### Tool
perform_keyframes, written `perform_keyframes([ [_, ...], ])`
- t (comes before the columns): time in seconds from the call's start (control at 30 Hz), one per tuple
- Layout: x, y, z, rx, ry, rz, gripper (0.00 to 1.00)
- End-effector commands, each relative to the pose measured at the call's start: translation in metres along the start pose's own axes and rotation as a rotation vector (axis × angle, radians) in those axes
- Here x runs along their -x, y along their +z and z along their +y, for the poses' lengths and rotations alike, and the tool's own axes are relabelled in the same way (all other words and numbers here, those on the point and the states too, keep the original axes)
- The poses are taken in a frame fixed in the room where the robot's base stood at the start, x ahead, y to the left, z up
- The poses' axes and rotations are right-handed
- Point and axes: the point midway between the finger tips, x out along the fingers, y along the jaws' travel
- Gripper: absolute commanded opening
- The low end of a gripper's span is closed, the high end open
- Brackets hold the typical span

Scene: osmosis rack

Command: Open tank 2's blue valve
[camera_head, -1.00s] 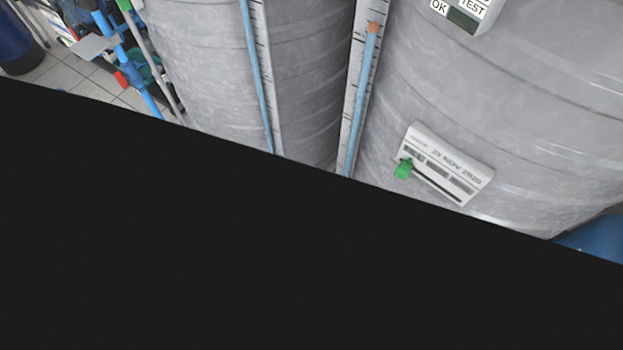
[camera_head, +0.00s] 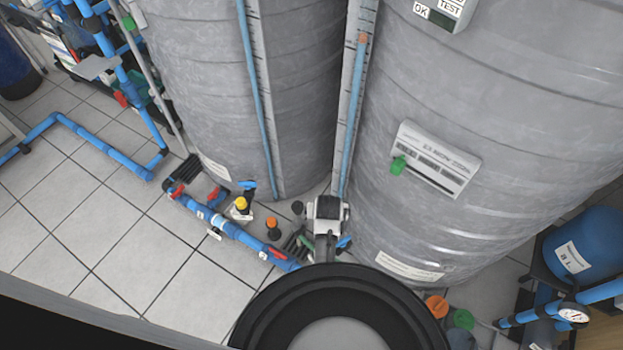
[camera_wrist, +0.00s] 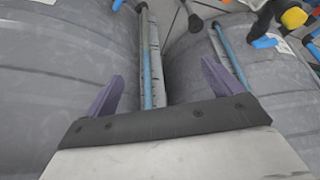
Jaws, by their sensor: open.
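Two grey tanks stand side by side, the left tank (camera_head: 240,100) and the right tank (camera_head: 480,120). I cannot tell which is tank 2. One blue valve handle (camera_head: 247,185) is at the left tank's foot beside a yellow cap; it also shows in the wrist view (camera_wrist: 265,42). Another blue handle (camera_head: 343,242) is at the right tank's foot, close to my gripper (camera_head: 326,207), and seems to show at the wrist view's top edge (camera_wrist: 118,5). In the wrist view my gripper (camera_wrist: 162,70) has its purple fingers apart, with nothing visibly held between them.
Blue pipes (camera_head: 230,230) with red handles run along the floor before the left tank. Orange (camera_head: 436,306) and green (camera_head: 463,319) caps sit by the right tank. A blue vessel (camera_head: 585,245) and gauge (camera_head: 573,314) stand at right. The tiled floor (camera_head: 100,230) at left has clear room.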

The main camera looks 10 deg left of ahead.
Motion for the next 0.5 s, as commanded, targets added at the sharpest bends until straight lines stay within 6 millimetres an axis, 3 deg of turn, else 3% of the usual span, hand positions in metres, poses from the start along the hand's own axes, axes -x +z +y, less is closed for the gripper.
perform_keyframes([
  [0.2,0.017,-0.04,-0.017,0.035,-0.015,0.113,0.91],
  [0.5,0.04,-0.084,-0.038,0.073,-0.036,0.245,0.91],
])
